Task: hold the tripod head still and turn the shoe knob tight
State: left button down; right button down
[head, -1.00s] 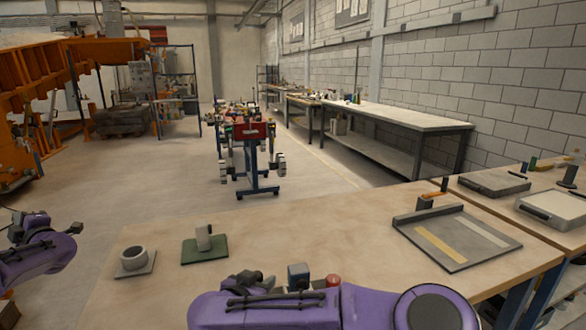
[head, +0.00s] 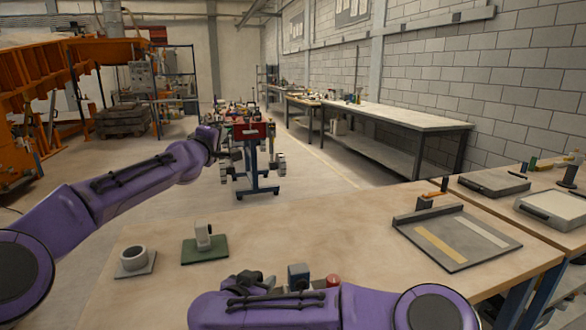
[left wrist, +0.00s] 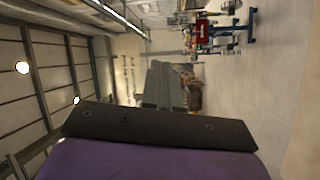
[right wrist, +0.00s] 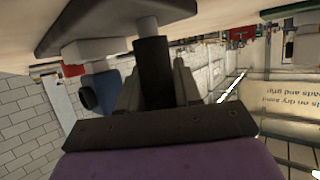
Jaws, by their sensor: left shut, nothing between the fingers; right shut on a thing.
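My right gripper (right wrist: 155,78) is shut on a black upright post (right wrist: 153,55) that stands on a dark plate (right wrist: 120,12), seen upside down in the right wrist view; it appears to be part of the tripod head. Beside it are a light grey part and a blue body (right wrist: 112,90) with a black round knob (right wrist: 88,97). In the head view a blue-grey block (head: 298,274) and a red knob (head: 333,281) show above my right arm, which hides the lower parts. I cannot tell which knob is the shoe knob.
On the wooden table (head: 310,235) a grey ring on a plate (head: 134,258) and a green base with a light upright part (head: 205,248) stand at left. A grey tray (head: 455,238) lies at right. The table's middle is clear.

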pick_arm(q)
jog(key=s+d+f+m+g+h, duration=0.2)
jog(key=d+f+m+g+h, duration=0.1)
jog(key=d+m, duration=0.3)
jog(key=s+d+f+m+g+h, duration=0.1)
jog(key=d+f+m+g+h, duration=0.2)
jog(key=d, duration=0.6)
jog(key=m+g+y, duration=0.6)
jog(key=m+g, duration=0.6)
jog(key=m, duration=0.6)
send_near(333, 282)
jog(key=f, duration=0.7)
jog(key=shift+s+a+f, duration=0.2)
jog(key=shift+s+a, duration=0.05)
jog(key=shift+s+f, duration=0.1)
jog(key=shift+f, duration=0.15)
jog(key=shift+w+d, duration=0.1)
jog(key=shift+w, duration=0.1)
jog(key=shift+w, duration=0.2)
